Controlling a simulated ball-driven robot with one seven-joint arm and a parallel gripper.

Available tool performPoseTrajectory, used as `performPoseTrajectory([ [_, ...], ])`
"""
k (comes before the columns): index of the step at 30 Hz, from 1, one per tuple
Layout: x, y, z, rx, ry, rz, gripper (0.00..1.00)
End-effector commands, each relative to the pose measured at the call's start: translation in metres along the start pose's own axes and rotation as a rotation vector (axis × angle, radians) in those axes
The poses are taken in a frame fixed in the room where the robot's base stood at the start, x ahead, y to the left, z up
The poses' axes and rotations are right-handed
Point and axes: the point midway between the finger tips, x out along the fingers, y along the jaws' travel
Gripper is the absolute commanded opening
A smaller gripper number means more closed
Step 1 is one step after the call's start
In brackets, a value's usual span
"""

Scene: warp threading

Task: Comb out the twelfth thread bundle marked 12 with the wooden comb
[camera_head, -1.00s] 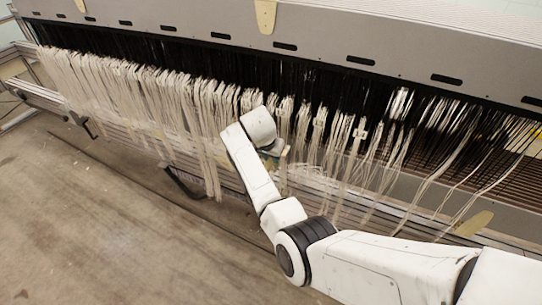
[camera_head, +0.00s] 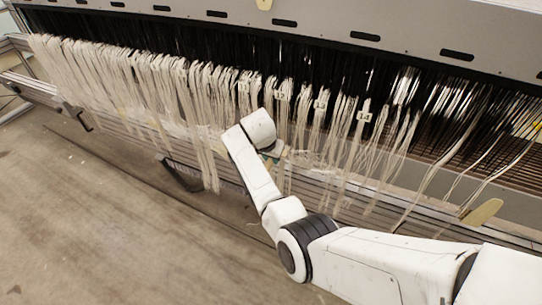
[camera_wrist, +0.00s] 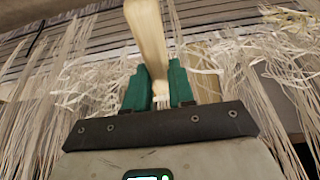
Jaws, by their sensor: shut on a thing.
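My gripper (camera_wrist: 159,82) has two green fingers and is shut on the pale wooden comb (camera_wrist: 148,35). In the wrist view the comb runs from the top edge down between the fingers, with small pale teeth near them. In the head view my gripper sits mostly hidden behind my white wrist, in front of the hanging thread bundles. Pale thread bundles (camera_head: 205,150) hang in a long row below the loom's dark threads. Some carry small white tags (camera_head: 363,116), (camera_head: 320,104); their numbers are too small to read, so I cannot tell which is bundle 12.
The grey loom beam (camera_head: 400,25) with dark slots runs across the top. Brown slats and rails (camera_head: 330,195) lie behind and below the threads. A dark bracket (camera_head: 182,176) juts out at the lower left. The floor (camera_head: 90,220) in front is clear.

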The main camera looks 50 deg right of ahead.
Motion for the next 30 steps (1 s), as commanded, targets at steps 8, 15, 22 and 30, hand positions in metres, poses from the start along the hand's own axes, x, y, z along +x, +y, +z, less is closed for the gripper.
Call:
performPoseTrajectory([
  [8, 0.025, 0.001, 0.009, 0.001, 0.001, 0.0, 0.0],
  [15, 0.034, 0.0, 0.013, 0.001, 0.001, -0.001, 0.0],
  [22, 0.053, 0.0, 0.019, 0.0, 0.0, 0.0, 0.0],
  [30, 0.067, 0.0, 0.022, 0.0, 0.001, 0.0, 0.0],
])
